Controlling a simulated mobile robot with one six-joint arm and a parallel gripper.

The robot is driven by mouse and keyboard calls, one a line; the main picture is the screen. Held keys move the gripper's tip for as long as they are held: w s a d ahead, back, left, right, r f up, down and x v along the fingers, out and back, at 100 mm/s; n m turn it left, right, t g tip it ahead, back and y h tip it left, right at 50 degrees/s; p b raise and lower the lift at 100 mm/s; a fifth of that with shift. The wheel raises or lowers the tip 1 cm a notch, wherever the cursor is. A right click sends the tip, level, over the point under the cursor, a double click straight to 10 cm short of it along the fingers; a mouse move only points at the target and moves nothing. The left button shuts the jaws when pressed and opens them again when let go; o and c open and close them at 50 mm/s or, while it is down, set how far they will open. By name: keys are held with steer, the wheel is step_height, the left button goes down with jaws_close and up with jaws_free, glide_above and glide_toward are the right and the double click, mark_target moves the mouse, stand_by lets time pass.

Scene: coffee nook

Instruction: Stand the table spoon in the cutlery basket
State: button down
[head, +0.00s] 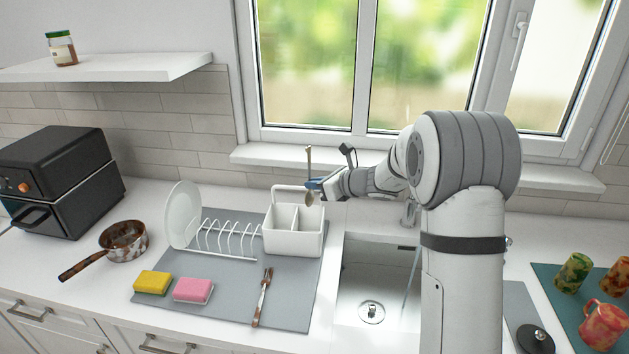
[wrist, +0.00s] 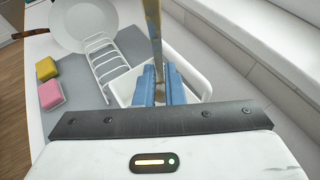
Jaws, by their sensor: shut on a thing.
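The table spoon (head: 309,160) is upright in my gripper (head: 314,184), handle up and bowl down. In the wrist view its handle (wrist: 153,28) rises from between the blue fingertips (wrist: 161,82), which are shut on it. The white cutlery basket (head: 292,244) stands at the back right of the grey mat, with two compartments visible and a handle arch. The spoon's bowl shows at the basket's back right, by the top of the right compartment; I cannot tell whether it is over the opening.
A dish rack (head: 228,240) with a white plate (head: 182,214) stands left of the basket. A brown-handled fork (head: 262,298), a yellow sponge (head: 152,282) and a pink sponge (head: 193,289) lie on the mat (head: 235,311). The sink (head: 374,285) is to the right, the window behind.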

mark_target(310, 194)
step_height(310, 194, down, 4)
steer(key=shift+r+b, duration=0.25)
steer(key=shift+b, duration=0.65)
step_height(310, 194, down, 7)
steer(key=b, duration=0.6)
steer(key=shift+b, duration=0.4)
steer(key=shift+s, duration=0.1)
steer(key=c, duration=1.5)
jaws_free()
steer(key=shift+o, duration=0.2)
steer(key=shift+d, duration=0.1)
steer(key=b+v, duration=0.1)
steer(key=v, duration=0.6)
steer(key=shift+s+d+r, duration=0.15)
steer(key=shift+s+d, duration=0.05)
steer(key=shift+s, duration=0.05)
